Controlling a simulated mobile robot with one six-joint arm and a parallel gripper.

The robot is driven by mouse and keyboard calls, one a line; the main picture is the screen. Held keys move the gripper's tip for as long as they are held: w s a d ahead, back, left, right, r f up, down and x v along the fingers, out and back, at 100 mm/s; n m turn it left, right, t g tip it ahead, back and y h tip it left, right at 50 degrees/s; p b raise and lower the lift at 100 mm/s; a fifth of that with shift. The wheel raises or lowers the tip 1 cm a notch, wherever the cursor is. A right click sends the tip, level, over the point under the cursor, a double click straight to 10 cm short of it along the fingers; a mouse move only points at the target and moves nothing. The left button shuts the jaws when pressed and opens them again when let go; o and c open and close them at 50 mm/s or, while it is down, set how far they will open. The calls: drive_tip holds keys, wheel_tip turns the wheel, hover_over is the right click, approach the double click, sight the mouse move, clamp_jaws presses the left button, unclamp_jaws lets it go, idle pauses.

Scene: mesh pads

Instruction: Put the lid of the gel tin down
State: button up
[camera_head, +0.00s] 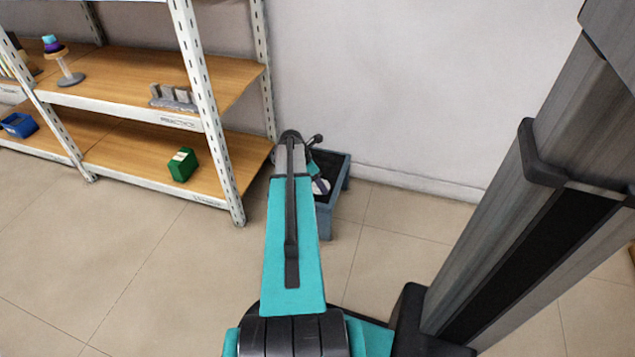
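My arm reaches away from me to a low blue-grey stand with a dark top (345,178), beside the shelf's right end. My gripper (318,180) is over the stand, small and mostly hidden behind my own arm. A small pale round thing (321,187) with a dark purplish part shows at the gripper's end. I cannot tell whether it is the gel tin, its lid or part of the gripper. I cannot tell whether the fingers are open or shut. No gel tin can be made out clearly.
A metal shelf with wooden boards (225,75) stands at the left. It holds a green box (182,165), a blue bin (19,125), a grey block rack (173,97) and a ring stacker (65,70). A plain wall (420,80) is behind. The tiled floor (130,260) is clear.

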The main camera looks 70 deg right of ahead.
drive_tip(key=o, duration=1)
drive_tip(key=p+v, duration=0.5)
drive_tip(key=v, duration=0.7)
drive_tip(key=shift+a, duration=0.15)
drive_tip(key=w+a+f+m+y, duration=0.1)
drive_tip(key=w+a+f, duration=0.45)
drive_tip(key=a, duration=0.55)
drive_tip(key=w+a+f+m, duration=0.2)
drive_tip(key=w+a+f, duration=0.3)
drive_tip(key=a, duration=0.6)
drive_tip(key=w+a+f+m+y, duration=0.1)
drive_tip(key=w+a+f, duration=0.3)
drive_tip(key=a+f, duration=0.55)
drive_tip(key=s+a+f+m, duration=0.2)
drive_tip(key=s+a, duration=0.2)
drive_tip(key=a, duration=0.6)
drive_tip(key=s+a+f+m+g, duration=0.1)
drive_tip(key=s+a, duration=0.3)
drive_tip(key=a, duration=0.7)
drive_tip(key=s+a+f+m+y, duration=0.1)
drive_tip(key=s+a, duration=0.4)
drive_tip(key=a, duration=0.5)
drive_tip(key=shift+a+f+m+g, duration=0.2)
drive_tip(key=shift+f+m, duration=0.2)
drive_tip(key=shift+f, duration=0.3)
drive_tip(key=shift+a+f+m+g, duration=0.2)
drive_tip(key=shift+f+m, duration=0.2)
drive_tip(key=shift+f, duration=0.25)
drive_tip(key=shift+d, duration=0.1)
